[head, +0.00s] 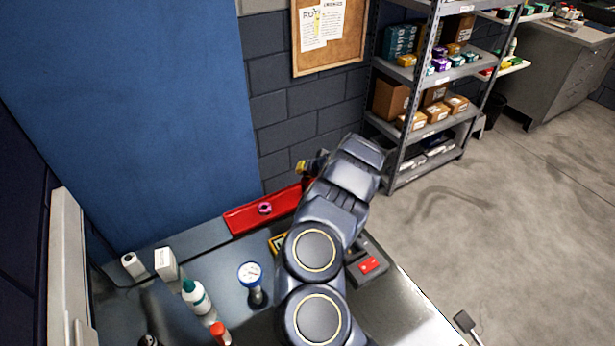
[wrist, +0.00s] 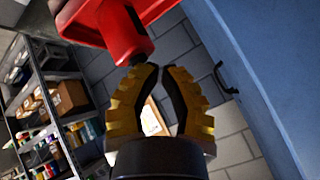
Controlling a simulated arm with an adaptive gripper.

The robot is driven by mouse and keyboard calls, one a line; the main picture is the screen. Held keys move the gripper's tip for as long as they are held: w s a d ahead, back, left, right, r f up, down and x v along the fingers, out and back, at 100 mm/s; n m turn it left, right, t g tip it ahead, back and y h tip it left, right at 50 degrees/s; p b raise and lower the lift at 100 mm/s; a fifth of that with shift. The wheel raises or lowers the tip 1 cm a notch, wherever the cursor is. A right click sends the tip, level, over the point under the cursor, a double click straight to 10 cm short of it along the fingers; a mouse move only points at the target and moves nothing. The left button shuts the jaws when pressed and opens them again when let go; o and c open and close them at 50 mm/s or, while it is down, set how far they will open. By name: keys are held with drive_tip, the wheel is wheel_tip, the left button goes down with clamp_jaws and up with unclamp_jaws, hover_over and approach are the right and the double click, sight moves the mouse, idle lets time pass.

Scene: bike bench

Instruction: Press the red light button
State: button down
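A red button sits on a small dark grey box (head: 367,265) on the bench, to the right of my arm in the head view. The button's face shows clear. My gripper (head: 303,167) is past the far edge of the bench by the wall, well away from the box. In the wrist view its yellow-ridged fingers (wrist: 160,70) lean inward with their tips close together. A narrow gap shows between the fingers, with nothing held in it. I cannot tell whether the tips touch. The button is not seen in the wrist view.
A round gauge (head: 250,274), a bottle (head: 196,296) and white boxes (head: 165,263) stand left of my arm. A metal shelf (head: 400,120) with boxes is at the back right.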

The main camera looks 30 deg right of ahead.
sight(305, 178)
idle(0.3)
drive_tip(key=shift+r, duration=0.55)
drive_tip(key=shift+r, duration=0.1)
drive_tip(key=shift+r, duration=2.9)
